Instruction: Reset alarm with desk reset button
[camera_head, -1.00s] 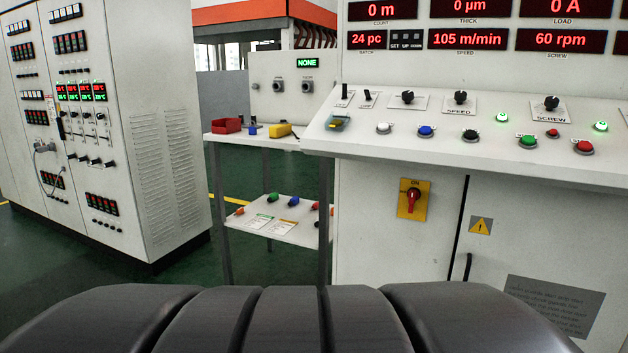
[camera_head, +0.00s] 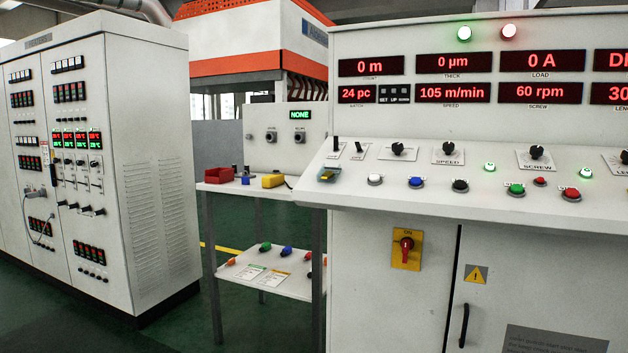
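The control desk (camera_head: 345,200) has a sloped panel with a row of round buttons. From left to right I see a white button (camera_head: 375,180), a blue button (camera_head: 416,182), a black button (camera_head: 460,185), a green button (camera_head: 516,190), a small red button (camera_head: 540,181) and a larger red button (camera_head: 571,194). I cannot read which one is the reset button. Above the displays, a green lamp (camera_head: 464,33) and a red lamp (camera_head: 509,31) are lit. My gripper is not in view.
A yellow plate with a red rotary switch (camera_head: 406,247) is on the desk front. A small shelf table (camera_head: 278,190) with a red bin (camera_head: 219,175) stands left of the desk. A tall cabinet (camera_head: 140,270) stands far left. Green floor shows between.

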